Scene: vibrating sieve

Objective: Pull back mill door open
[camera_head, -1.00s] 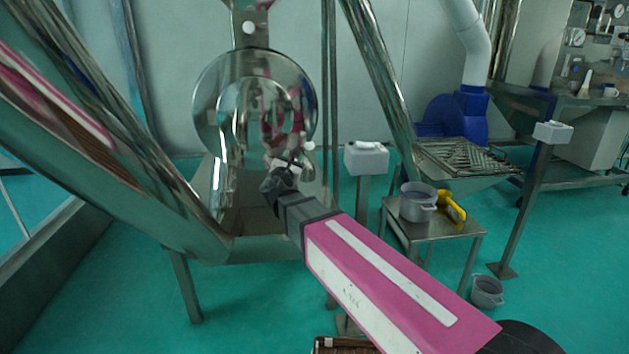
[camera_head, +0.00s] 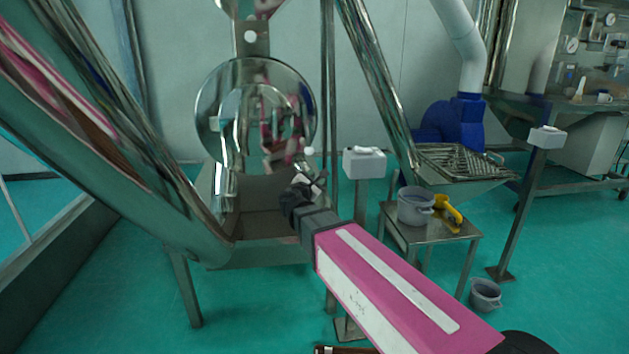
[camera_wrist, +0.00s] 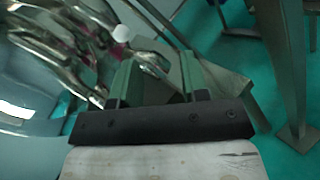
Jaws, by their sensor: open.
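The mill door (camera_head: 222,100) is a round, mirror-like steel disc on the front of the mill, left of centre in the head view. A small white knob (camera_head: 309,151) sits at its lower right edge. My gripper (camera_head: 310,183) is just below the knob, apart from it in the head view. In the wrist view the open green fingers (camera_wrist: 157,72) have nothing visible between them. The white knob (camera_wrist: 121,33) shows beyond the left finger, beside the curved shiny metal (camera_wrist: 60,50). How deep the gap is between knob and fingers, I cannot tell.
A steel chute (camera_head: 150,185) slopes down at the left. A white box on a post (camera_head: 364,162) stands close to the right of my gripper. A small steel table (camera_head: 440,230) holds a grey pot (camera_head: 415,206) and a yellow object (camera_head: 448,208). Green floor lies open between.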

